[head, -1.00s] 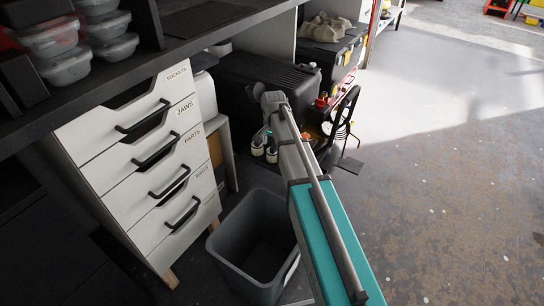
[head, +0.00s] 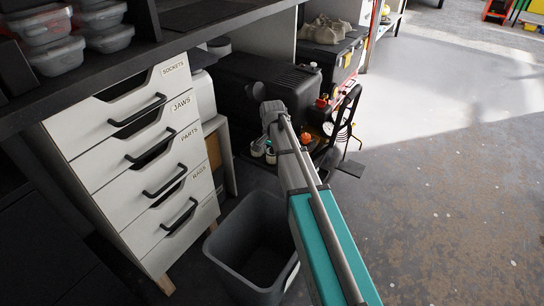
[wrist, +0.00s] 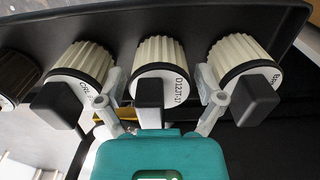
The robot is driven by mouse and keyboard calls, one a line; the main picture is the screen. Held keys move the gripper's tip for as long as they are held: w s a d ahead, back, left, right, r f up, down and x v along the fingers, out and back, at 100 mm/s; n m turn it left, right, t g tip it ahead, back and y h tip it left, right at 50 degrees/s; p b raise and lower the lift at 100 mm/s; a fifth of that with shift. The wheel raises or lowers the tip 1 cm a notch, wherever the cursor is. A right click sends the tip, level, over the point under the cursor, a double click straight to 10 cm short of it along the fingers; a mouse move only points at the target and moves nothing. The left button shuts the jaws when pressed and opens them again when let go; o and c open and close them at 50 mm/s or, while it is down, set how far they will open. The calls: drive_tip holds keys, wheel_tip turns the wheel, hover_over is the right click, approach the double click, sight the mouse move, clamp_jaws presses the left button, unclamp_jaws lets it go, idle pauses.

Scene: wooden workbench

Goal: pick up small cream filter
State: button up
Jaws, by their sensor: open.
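Three cream ribbed filters sit in a row in the wrist view: a middle one (wrist: 161,62), a left one (wrist: 82,62) and a right one (wrist: 238,57). Each has a dark rim, lettering on its near face and a black block in front. A darker round part is cut off at the left edge. My gripper (wrist: 160,80) is open, with one pale finger on each side of the middle filter and nothing held. Whether the fingers touch it is unclear. In the head view, small cream pieces (head: 258,147) show beside my arm; my fingers cannot be made out there.
The filters are against a dark tray or shelf (wrist: 130,20). In the head view, a grey bin (head: 232,262) stands below my arm, white drawers (head: 130,150) to the left and a black case (head: 290,85) behind. Open floor (head: 440,200) lies to the right.

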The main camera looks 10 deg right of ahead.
drive_tip(key=c, duration=0.7)
drive_tip(key=shift+r, duration=0.2)
wheel_tip(320, 180, up, 2)
drive_tip(key=shift+r+p, duration=0.1)
drive_tip(key=shift+p, duration=1.1)
drive_tip(key=shift+s+r+p, duration=1.75)
drive_tip(key=shift+s, duration=0.6)
drive_tip(key=shift+s+r+p, duration=1.75)
drive_tip(key=shift+s+p, duration=0.05)
drive_tip(key=shift+s, duration=0.55)
drive_tip(key=shift+s+r+p, duration=1.75)
drive_tip(key=shift+s, duration=0.6)
drive_tip(key=shift+s, duration=0.15)
